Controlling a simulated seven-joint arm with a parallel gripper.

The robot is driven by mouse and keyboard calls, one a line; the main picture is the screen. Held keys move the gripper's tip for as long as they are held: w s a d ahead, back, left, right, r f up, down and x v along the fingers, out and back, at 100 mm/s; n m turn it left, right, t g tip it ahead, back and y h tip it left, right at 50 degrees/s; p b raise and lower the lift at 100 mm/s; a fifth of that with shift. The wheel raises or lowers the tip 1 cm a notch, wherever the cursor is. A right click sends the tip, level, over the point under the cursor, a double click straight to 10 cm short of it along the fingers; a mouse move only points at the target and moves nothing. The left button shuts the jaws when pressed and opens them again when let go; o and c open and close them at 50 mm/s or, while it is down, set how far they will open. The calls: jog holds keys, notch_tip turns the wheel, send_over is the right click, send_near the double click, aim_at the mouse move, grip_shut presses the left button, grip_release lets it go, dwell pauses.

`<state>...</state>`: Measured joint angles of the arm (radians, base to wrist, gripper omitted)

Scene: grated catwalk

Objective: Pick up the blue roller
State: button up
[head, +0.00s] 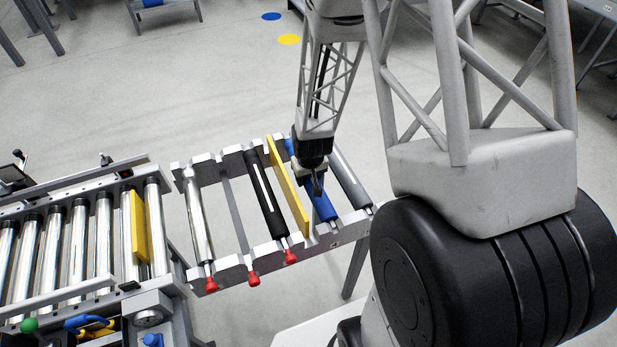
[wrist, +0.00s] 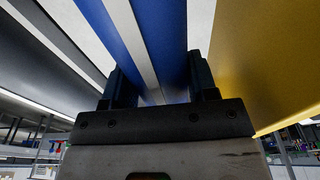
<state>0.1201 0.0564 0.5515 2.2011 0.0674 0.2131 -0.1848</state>
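The blue roller (head: 320,199) lies in the notched metal rack (head: 327,237), between a yellow plate and a dark grey roller. My gripper (head: 316,182) is down at the roller's middle in the head view. In the wrist view the blue roller (wrist: 160,45), with a pale stripe along it, runs between the two fingers of my gripper (wrist: 163,85). The fingers stand apart, one on each side of it and close to its edges. Whether both press on it cannot be told. My gripper hides part of the roller in the head view.
The yellow plate (head: 288,185) stands close beside my gripper, and also shows in the wrist view (wrist: 265,60). The dark grey roller (head: 350,180) is on the other side. A black roller (head: 267,195) and a silver roller (head: 198,220) lie further left. A roller conveyor (head: 75,290) adjoins the rack.

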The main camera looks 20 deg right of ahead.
jog(key=c, duration=0.6)
jog(key=shift+r, duration=0.15)
jog(key=shift+r, duration=4.9)
